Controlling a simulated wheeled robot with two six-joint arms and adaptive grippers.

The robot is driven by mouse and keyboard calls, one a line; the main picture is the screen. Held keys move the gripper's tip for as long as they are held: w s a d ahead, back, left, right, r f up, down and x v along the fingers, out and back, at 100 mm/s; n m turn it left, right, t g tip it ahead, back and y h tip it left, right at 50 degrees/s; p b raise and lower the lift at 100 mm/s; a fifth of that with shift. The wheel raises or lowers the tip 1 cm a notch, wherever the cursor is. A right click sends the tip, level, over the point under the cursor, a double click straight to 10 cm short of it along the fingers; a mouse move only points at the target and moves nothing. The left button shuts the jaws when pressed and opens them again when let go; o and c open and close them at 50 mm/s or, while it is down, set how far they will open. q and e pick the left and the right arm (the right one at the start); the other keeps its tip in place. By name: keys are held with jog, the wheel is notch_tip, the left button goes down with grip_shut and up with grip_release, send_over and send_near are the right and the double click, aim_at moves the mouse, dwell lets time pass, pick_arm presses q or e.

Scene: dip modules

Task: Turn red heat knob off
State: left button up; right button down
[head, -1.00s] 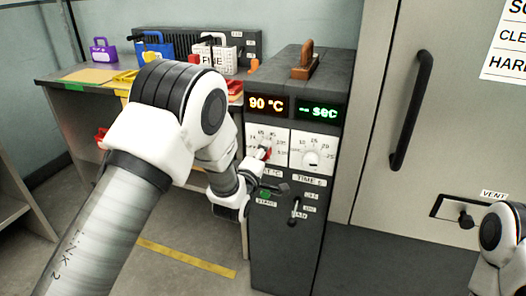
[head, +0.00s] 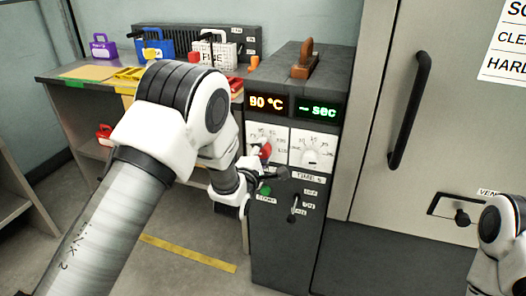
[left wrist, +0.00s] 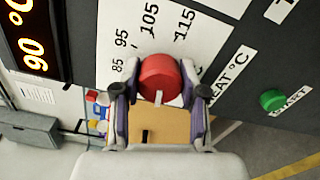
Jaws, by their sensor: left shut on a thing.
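The red heat knob (left wrist: 160,78) sits on a white dial plate (left wrist: 112,42) marked 85 to 115 in the left wrist view. A white pointer mark shows on its lower edge there. In the head view the knob (head: 265,152) is on the front of the dark control cabinet. My left gripper (left wrist: 160,88) is shut on the knob, one finger at each side. In the head view the left gripper (head: 264,165) is partly hidden by its own wrist. The orange display (left wrist: 33,47) reads 90 °C. My right gripper is out of view.
The white time knob (head: 311,157) and green start button (head: 264,190) are close by, with a black lever (head: 294,206) below. A wooden-handled block (head: 305,64) stands on the cabinet. A bench (head: 65,74) with coloured items stands behind my left arm.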

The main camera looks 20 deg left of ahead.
pick_arm(q)
jog(key=o, duration=1.1)
jog(key=shift+o, duration=0.2)
jog(key=shift+s, duration=0.1)
jog(key=s, duration=1.1)
jog(key=shift+s+a, duration=0.25)
jog(key=shift+s, duration=0.15)
